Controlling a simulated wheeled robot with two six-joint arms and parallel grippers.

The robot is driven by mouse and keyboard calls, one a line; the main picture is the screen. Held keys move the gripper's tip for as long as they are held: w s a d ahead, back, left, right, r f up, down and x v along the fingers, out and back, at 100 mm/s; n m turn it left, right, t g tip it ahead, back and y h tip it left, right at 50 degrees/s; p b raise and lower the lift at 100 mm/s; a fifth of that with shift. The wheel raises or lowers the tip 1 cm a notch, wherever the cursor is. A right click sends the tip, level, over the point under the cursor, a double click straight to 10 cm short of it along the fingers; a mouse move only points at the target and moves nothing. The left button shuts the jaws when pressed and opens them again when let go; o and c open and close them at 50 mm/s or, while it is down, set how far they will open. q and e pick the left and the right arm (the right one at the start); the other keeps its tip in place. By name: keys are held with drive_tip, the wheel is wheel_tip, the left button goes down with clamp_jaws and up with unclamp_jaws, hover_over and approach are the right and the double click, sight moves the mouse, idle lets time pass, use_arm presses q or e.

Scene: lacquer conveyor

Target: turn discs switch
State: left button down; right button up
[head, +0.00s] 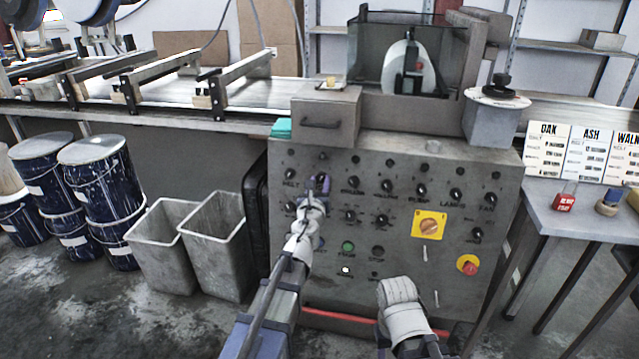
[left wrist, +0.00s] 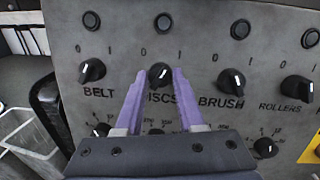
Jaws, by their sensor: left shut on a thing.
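The discs switch is a black knob (left wrist: 160,75) with a white pointer mark, above the label DISCS in the left wrist view. It sits between a 0 and a 1; its mark looks tilted slightly to the upper right, toward the 1. My left gripper (left wrist: 158,82) has its two purple fingers closed on either side of this knob. In the head view the left gripper (head: 321,186) is at the upper left of the grey control panel (head: 380,165) and mostly hides the knob. The lamp (left wrist: 163,22) above the switch looks dark. My right gripper's fingers do not show.
The belt knob (left wrist: 92,70) is left of the discs switch, the brush knob (left wrist: 231,82) right. A second row of knobs lies below. A green button (head: 348,247) and a red emergency button (head: 468,265) sit lower on the panel. Grey bins (head: 215,245) stand left.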

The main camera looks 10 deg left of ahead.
use_arm(q)
drive_tip(key=n+g+y+p, duration=0.1)
drive_tip(key=n, duration=0.5)
drive_tip(key=shift+r+p, duration=0.2)
drive_tip(key=shift+p, duration=0.2)
drive_tip(key=n+g+p, duration=0.1)
drive_tip(key=n+p, duration=0.1)
drive_tip(key=n, duration=0.4)
drive_tip(key=shift+n+y, duration=0.4)
drive_tip(key=c, duration=0.5)
unclamp_jaws()
